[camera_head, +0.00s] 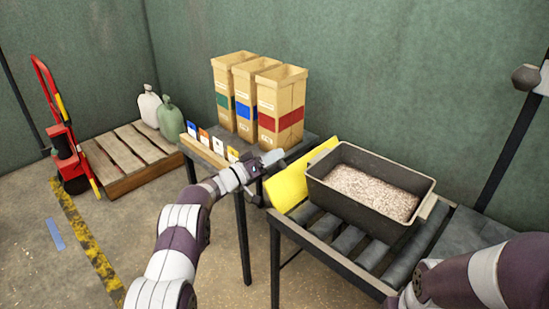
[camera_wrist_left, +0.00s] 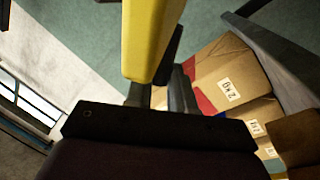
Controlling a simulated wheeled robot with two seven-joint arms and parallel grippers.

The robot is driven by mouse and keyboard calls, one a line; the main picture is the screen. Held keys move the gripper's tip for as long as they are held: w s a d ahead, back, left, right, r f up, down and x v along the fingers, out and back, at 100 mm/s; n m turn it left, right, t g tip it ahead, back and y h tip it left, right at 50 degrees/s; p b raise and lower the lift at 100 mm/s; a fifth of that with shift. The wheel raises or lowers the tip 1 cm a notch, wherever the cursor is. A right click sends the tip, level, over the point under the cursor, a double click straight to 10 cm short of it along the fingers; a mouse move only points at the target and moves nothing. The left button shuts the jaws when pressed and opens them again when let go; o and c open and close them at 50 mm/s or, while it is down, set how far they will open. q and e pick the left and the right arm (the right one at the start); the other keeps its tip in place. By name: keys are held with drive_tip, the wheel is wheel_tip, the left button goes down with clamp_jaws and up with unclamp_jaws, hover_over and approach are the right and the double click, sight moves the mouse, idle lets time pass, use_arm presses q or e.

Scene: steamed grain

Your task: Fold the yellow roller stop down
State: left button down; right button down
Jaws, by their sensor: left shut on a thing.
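The yellow roller stop (camera_head: 290,182) is a flat yellow plate standing tilted up at the left end of the roller conveyor (camera_head: 345,240), beside the grey bin of grain. My left gripper (camera_head: 272,158) is at its upper left side. In the left wrist view my left gripper (camera_wrist_left: 160,92) is shut on the yellow stop (camera_wrist_left: 148,40), whose edge runs up between the dark fingers. My right arm shows at the lower right, but its gripper is out of view.
A grey bin (camera_head: 328,193) of grain stands on the rollers, close to the stop. A small table (camera_head: 318,145) behind holds three cardboard boxes (camera_head: 280,105) and several coloured cards (camera_head: 203,136). A pallet (camera_head: 125,160) and red hand truck (camera_head: 68,150) stand at left.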

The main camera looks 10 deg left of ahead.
use_arm(q)
drive_tip(key=shift+f, duration=0.1)
drive_tip(key=c, duration=1.2)
unclamp_jaws()
drive_tip(key=shift+c, duration=0.2)
drive_tip(key=p+v, duration=0.4)
drive_tip(key=v, duration=0.8)
drive_tip(key=shift+s+a, duration=0.3)
